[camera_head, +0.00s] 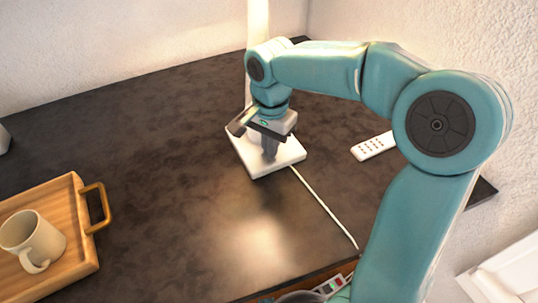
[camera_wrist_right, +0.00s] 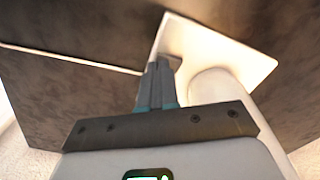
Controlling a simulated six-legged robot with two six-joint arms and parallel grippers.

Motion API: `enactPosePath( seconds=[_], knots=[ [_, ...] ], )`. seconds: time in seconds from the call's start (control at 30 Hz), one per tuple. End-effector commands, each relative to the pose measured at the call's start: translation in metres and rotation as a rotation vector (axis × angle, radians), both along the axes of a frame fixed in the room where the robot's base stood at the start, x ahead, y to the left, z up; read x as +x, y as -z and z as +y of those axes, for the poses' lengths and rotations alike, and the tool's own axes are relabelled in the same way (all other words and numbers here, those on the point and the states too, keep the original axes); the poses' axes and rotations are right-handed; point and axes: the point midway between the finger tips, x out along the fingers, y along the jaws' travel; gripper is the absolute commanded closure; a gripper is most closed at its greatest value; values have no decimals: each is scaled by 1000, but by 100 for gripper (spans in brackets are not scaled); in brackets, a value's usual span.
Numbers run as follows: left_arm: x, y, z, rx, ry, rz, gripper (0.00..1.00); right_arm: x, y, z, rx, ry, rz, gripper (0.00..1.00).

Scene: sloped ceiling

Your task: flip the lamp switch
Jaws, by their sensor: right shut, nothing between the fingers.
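The lamp has a square white base (camera_head: 290,155) on the dark table, and its pale lit post (camera_head: 258,24) rises behind my right arm. My right gripper (camera_head: 268,154) points down at the base with its fingers shut and empty. In the right wrist view the shut fingertips (camera_wrist_right: 163,66) lie over the edge of the lamp base (camera_wrist_right: 245,58), beside the post (camera_wrist_right: 208,86). I cannot tell whether they touch the base. The switch is not visible; the gripper may be covering it. My left gripper is not in view.
A white cord (camera_head: 325,207) runs from the base toward the table's front edge. A white remote (camera_head: 373,146) lies to the right. A wooden tray (camera_head: 78,262) with a mug (camera_head: 33,238) stands at the left. The table (camera_head: 150,130) between tray and lamp is clear.

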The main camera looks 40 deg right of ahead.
Motion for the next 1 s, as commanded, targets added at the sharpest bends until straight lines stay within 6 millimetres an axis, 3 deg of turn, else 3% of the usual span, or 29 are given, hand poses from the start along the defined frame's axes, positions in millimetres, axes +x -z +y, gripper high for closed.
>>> enactPosePath(
  seconds=[1.0],
  knots=[
    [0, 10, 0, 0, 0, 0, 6, 0, 14, 0, 0, 0, 1, 100]
  ],
)
